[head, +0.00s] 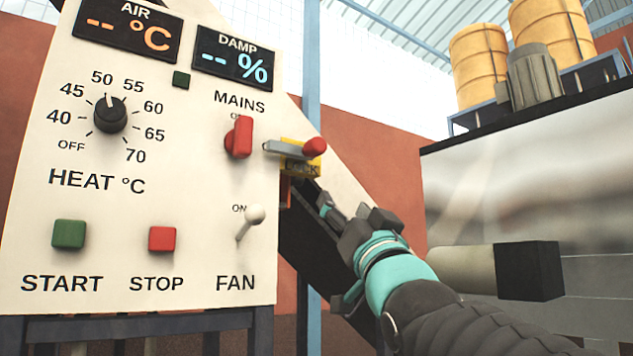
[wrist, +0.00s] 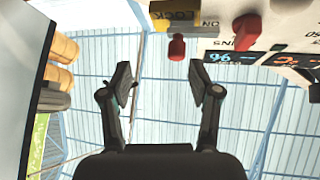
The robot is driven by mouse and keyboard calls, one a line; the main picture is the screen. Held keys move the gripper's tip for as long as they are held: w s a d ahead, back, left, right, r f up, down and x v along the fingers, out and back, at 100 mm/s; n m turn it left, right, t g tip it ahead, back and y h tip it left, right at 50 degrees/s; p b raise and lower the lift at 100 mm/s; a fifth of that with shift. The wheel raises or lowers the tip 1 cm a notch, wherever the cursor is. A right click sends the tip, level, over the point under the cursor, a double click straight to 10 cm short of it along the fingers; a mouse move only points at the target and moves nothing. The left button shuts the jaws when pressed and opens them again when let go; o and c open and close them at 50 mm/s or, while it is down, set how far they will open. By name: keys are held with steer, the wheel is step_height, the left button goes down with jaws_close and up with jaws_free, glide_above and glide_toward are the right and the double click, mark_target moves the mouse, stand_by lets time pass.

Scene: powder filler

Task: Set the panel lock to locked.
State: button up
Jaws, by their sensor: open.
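The panel lock (head: 299,168) is a yellow block at the right edge of the white panel, its lettering partly covered. A grey lever (head: 285,149) crosses above it, lying nearly level, with a red knob (head: 315,147) at its right end. In the wrist view the yellow lock (wrist: 177,14) and a red knob (wrist: 177,48) show at the top. My gripper (head: 345,212) is below and right of the lock, apart from it. In the wrist view my gripper (wrist: 160,84) has its fingers spread with nothing between them. I cannot tell the lock's state.
The white panel (head: 190,275) carries a heat dial (head: 110,115), a red mains switch (head: 239,137), a fan toggle (head: 250,220), and green start (head: 69,234) and red stop (head: 162,239) buttons. A grey metal machine (head: 530,180) stands at right. A blue post (head: 312,60) rises behind the panel.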

mark_target(318, 151)
steer(key=shift+n+t+y, duration=0.4)
steer(key=shift+y, duration=0.5)
steer(key=s+p+x, duration=0.1)
steer(key=x, duration=0.4)
steer(key=r+p+x, duration=0.1)
steer(key=p+x, duration=0.1)
steer(key=x, duration=0.3)
steer(key=s+r+p+x, duration=0.1)
steer(key=x, duration=0.4)
steer(key=shift+s+a+r, duration=0.15)
steer(key=shift+a+r, duration=0.2)
steer(key=shift+r, duration=0.05)
steer(key=shift+c, duration=0.3)
jaws_close()
